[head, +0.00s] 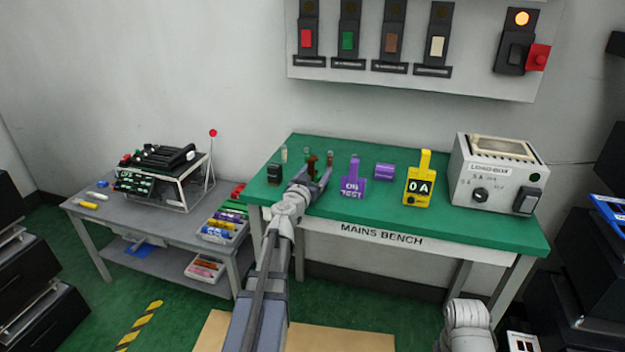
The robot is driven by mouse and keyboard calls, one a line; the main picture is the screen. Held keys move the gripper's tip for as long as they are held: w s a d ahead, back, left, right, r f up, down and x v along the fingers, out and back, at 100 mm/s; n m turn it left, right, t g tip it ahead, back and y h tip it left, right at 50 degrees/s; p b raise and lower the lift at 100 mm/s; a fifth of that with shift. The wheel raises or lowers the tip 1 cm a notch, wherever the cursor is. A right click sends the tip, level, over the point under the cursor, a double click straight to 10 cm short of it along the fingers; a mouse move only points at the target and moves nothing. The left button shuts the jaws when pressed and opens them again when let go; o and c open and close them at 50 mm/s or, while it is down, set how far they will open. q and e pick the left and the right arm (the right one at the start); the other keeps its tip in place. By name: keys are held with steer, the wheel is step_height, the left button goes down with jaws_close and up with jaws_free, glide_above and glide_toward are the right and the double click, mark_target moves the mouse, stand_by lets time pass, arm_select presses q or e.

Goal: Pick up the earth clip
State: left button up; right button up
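My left gripper (315,172) reaches over the back left of the green mains bench (440,220). Its fingers look spread apart. A small brown upright item (311,163) shows between or just behind the fingers; I cannot tell if they touch it. Another small upright item (330,158) stands just right of it, and a pale one (284,154) to its left. None is clearly recognisable as the earth clip at this size, and the gripper partly hides this spot. Of my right arm only a link shows at the bottom right; its gripper is out of view.
On the bench, a dark block (274,174) stands left of the gripper. A purple tag (353,180), a purple roll (384,171), a yellow meter (418,185) and the load box (497,182) stand to the right. A switch panel (420,80) hangs above. A grey side table (165,225) stands left.

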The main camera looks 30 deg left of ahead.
arm_select(q)
steer(key=c, duration=1)
steer(key=shift+c, duration=0.2)
steer(key=shift+r, duration=0.15)
arm_select(e)
steer(key=shift+r, duration=0.15)
